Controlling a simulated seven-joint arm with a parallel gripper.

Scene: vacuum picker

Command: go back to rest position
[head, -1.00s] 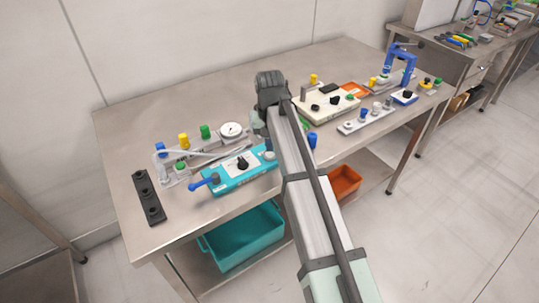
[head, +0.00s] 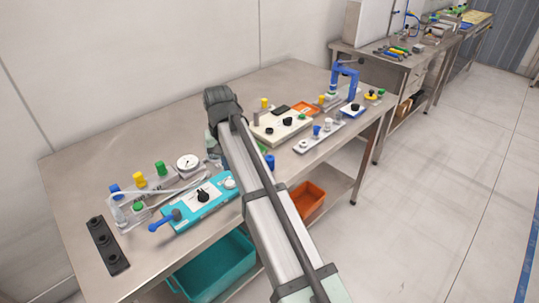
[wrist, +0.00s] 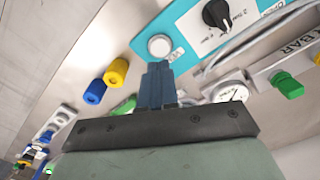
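My gripper (wrist: 157,88) shows in the wrist view with its dark blue-grey fingers together, and nothing shows between them. In that view it is over the bench, near a teal device (wrist: 200,25) with a black knob and a round white button. A dial gauge (wrist: 228,92) and yellow, blue and green caps lie around the fingers. In the head view my arm reaches over the bench and hides the gripper. The teal device (head: 185,212) with a blue handle lies left of the arm, by the dial gauge (head: 188,162).
The steel bench (head: 75,165) has clear space at its back left. A black strip (head: 107,245) lies at its left end. A cream box (head: 280,125) and a blue clamp stand (head: 347,80) are right of my arm. Teal (head: 215,265) and orange (head: 308,200) bins sit below.

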